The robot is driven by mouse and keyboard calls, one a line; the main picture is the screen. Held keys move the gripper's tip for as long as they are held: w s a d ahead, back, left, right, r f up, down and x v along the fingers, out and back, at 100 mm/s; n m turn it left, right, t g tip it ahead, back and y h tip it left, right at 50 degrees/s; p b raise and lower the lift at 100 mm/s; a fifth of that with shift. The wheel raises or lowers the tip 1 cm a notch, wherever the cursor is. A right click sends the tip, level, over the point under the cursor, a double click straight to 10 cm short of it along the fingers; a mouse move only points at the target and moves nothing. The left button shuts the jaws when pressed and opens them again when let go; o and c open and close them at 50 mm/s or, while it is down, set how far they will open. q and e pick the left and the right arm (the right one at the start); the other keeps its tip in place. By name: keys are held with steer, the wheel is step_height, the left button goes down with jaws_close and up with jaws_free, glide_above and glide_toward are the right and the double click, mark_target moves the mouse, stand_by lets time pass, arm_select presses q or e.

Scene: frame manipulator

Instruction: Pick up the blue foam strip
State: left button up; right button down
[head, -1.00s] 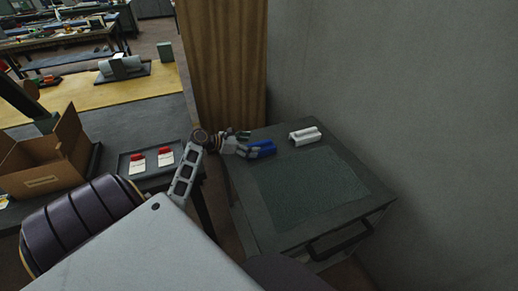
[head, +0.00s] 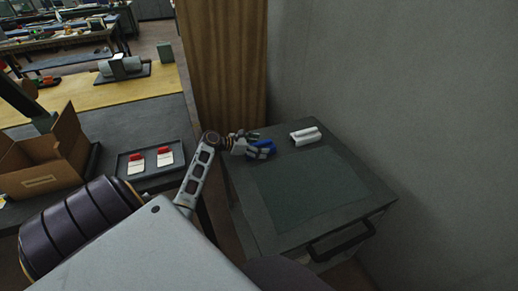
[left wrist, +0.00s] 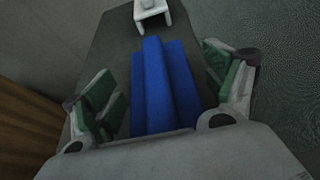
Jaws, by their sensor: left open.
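The blue foam strip (left wrist: 158,88) lies on the dark top of a small cabinet. It has a raised ridge along its middle. In the left wrist view it runs between the two green-padded fingers of my left gripper (left wrist: 165,95), with gaps on both sides. In the head view the left gripper (head: 261,143) is over the blue strip (head: 263,148) and partly hides it. The gripper is open. The near end of the strip is hidden by the gripper body in the left wrist view. My right gripper is not in view.
A white channel-shaped piece (head: 306,136) lies to the right of the strip, beyond it in the left wrist view (left wrist: 152,12). A green mat (head: 315,188) covers the cabinet's middle. A grey wall (head: 400,90) and a wooden panel (head: 225,70) stand close behind.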

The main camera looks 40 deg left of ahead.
mark_target(259, 143)
arm_select(q)
steer(key=c, duration=0.7)
steer(key=shift+s, duration=0.1)
steer(key=shift+c, duration=0.7)
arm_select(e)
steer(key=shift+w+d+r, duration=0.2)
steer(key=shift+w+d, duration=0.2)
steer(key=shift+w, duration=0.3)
arm_select(q)
steer(key=shift+r, duration=0.45)
step_height(259, 143, up, 5)
steer(key=shift+f+p, duration=0.1)
steer(key=shift+p, duration=0.6)
step_height(259, 143, up, 3)
steer(key=shift+r+p, duration=0.15)
steer(key=shift+p, duration=0.2)
steer(key=shift+r, duration=0.55)
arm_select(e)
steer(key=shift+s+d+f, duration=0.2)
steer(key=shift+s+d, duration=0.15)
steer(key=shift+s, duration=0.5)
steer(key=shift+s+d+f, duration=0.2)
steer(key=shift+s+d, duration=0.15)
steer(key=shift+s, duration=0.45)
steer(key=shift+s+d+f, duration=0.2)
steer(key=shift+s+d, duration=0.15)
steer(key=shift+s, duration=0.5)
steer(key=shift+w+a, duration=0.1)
